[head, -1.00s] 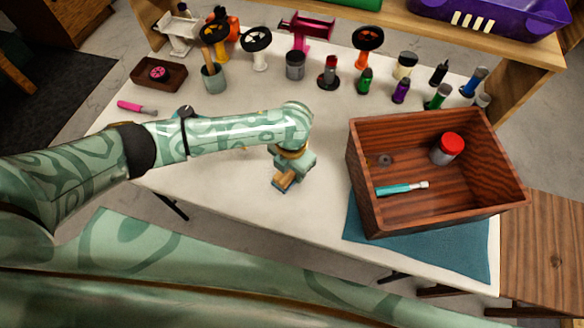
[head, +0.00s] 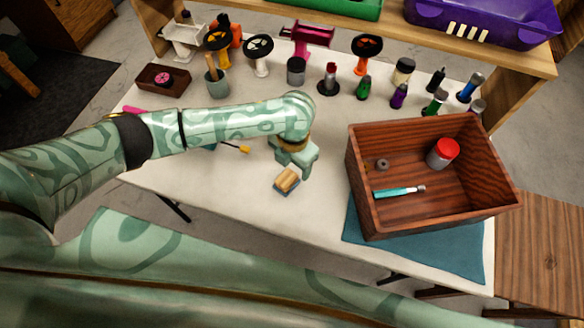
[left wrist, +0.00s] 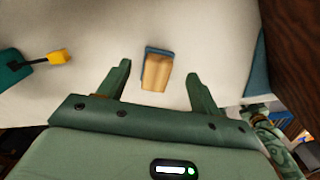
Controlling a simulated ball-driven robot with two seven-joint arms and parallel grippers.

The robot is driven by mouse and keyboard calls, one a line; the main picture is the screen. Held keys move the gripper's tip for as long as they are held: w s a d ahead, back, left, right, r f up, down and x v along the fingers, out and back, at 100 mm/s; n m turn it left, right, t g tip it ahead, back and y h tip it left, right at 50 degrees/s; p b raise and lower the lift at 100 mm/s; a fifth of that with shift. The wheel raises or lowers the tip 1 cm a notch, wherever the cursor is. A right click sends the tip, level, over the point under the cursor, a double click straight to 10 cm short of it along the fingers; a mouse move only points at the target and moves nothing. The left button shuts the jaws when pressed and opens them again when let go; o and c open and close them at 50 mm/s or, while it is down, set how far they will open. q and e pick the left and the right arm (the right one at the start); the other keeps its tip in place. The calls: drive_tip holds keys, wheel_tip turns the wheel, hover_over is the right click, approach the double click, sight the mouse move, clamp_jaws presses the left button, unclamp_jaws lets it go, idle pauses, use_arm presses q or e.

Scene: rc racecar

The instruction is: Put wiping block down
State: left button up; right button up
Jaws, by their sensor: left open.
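The wiping block (head: 287,180), a tan wooden block with a blue underside, rests on the white table near its front edge in the head view. In the left wrist view, the wiping block (left wrist: 157,71) lies beyond and between the fingertips, apart from both. My left gripper (head: 299,170) is open and empty, just above and beside the block; its spread fingers also show in the left wrist view (left wrist: 158,78). My right gripper is not in view.
A wooden crate (head: 440,210) holding a red-lidded jar (head: 443,152) and a teal-handled tool (head: 398,191) stands to the right on a blue cloth (head: 470,258). Several bottles and wheels line the table's back. A yellow-tipped tool (head: 243,149) lies left of my gripper.

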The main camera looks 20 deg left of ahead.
sight(292, 173)
use_arm(q)
wheel_tip(292, 173, up, 7)
drive_tip(key=p, duration=0.2)
drive_tip(key=shift+s, duration=0.1)
idle(0.5)
